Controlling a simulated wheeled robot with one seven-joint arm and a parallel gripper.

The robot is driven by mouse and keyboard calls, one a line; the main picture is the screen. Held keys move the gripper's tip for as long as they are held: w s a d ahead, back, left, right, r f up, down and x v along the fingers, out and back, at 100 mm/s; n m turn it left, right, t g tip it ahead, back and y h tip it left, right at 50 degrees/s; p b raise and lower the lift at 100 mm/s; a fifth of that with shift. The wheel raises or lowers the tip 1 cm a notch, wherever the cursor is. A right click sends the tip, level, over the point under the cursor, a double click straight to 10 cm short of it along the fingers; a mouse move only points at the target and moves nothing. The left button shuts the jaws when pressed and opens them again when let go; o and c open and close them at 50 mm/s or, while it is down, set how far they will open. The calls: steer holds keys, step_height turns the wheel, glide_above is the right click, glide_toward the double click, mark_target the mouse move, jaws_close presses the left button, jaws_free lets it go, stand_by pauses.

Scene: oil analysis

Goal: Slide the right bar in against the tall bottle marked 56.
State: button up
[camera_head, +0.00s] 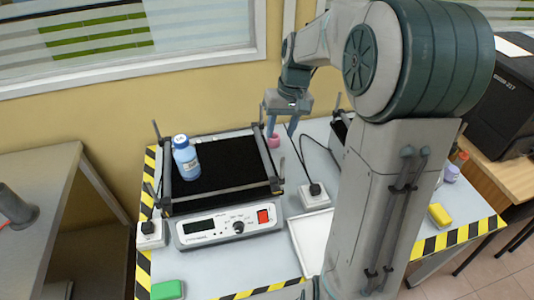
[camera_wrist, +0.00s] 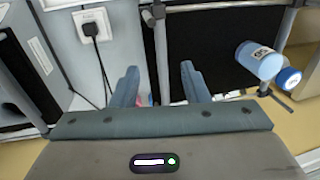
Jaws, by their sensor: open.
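The right bar (camera_head: 268,160) lies along the platform's right side, well apart from the bottle. My gripper (camera_head: 281,130) is open and empty over the far end of this bar. In the wrist view, the right bar (camera_wrist: 161,50) runs between my two spread fingers (camera_wrist: 160,78); contact cannot be told.
The shaker's control panel (camera_head: 228,226) faces front. A white socket box (camera_head: 314,196) with a black plug and cable is right of the shaker. A pink object (camera_head: 274,141) sits near my fingers. A white tray (camera_head: 312,240) lies at front right. The platform between bottle and right bar is clear.

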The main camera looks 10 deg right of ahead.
mark_target(270, 166)
steer(key=f, duration=0.4)
steer(key=a+f+p, duration=0.1)
steer(key=f, duration=0.4)
steer(key=a+f, duration=0.1)
steer(key=f, duration=0.4)
steer(key=shift+w+a+p, duration=0.2)
steer(key=shift+w+p, duration=0.1)
steer(key=shift+w, duration=0.1)
jaws_close()
